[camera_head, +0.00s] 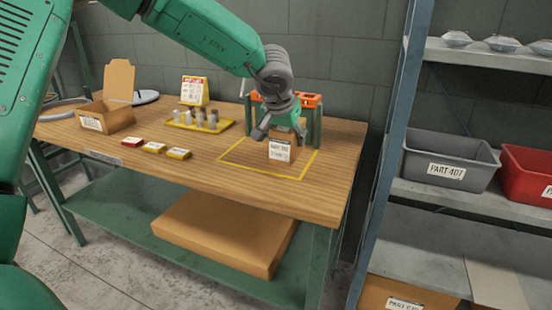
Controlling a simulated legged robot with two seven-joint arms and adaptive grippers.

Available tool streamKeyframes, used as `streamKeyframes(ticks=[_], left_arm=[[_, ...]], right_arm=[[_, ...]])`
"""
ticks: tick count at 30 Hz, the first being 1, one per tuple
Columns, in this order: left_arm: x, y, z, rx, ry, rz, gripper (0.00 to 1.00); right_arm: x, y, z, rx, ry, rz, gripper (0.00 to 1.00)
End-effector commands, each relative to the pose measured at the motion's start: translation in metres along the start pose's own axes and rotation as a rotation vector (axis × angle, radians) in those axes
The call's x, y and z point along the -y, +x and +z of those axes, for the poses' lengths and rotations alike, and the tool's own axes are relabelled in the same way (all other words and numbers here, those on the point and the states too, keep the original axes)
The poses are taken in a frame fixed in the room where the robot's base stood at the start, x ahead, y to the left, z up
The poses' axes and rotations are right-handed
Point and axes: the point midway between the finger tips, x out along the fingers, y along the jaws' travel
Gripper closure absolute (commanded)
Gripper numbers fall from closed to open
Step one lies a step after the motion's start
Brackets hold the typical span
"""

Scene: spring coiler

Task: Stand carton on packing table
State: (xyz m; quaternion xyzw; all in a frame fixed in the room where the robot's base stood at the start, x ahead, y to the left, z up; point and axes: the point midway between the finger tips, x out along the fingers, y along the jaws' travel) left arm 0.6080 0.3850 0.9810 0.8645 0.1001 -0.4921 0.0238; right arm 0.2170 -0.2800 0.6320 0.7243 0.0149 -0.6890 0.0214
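The packing table (215,180) has a wooden top on a green frame, with a yellow outlined square (243,170) near its right end. A small brown carton (281,152) with a white label stands upright inside the outline, towards its back. My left gripper (279,130) reaches down over the carton from above. One dark finger shows at the carton's upper left; the other side is partly hidden, so I cannot tell whether the fingers grip the carton. My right gripper is not in view.
An orange-topped green frame (312,100) stands close behind the carton. An open box (107,117), yellow tray (190,126), sign (195,91) and small coloured blocks (153,147) occupy the left. A shelving rack (385,165) with bins (447,160) stands right.

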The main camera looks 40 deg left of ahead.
Motion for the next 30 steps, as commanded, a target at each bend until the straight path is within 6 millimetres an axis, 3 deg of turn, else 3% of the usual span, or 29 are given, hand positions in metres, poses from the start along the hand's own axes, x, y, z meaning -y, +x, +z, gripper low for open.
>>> streamKeyframes(ticks=[3,9,16,23,24,25,30], left_arm=[[-0.004,0.016,0.010,-0.004,0.005,-0.001,1.00],[-0.009,0.025,0.017,-0.006,0.006,-0.005,1.00],[-0.007,0.053,0.032,-0.004,0.004,-0.002,1.00],[-0.005,0.053,0.032,-0.004,0.001,0.001,1.00],[-0.005,0.053,0.033,-0.001,0.001,0.000,0.40],[-0.005,0.053,0.033,-0.001,0.001,0.000,0.29],[-0.007,0.053,0.033,-0.001,0.003,-0.002,0.29]], right_arm=[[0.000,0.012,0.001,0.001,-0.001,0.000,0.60],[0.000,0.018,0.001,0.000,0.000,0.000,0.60],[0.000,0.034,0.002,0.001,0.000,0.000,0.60],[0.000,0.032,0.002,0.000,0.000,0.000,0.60],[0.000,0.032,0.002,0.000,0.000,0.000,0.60],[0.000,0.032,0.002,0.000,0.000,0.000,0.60],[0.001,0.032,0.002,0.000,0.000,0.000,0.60]])
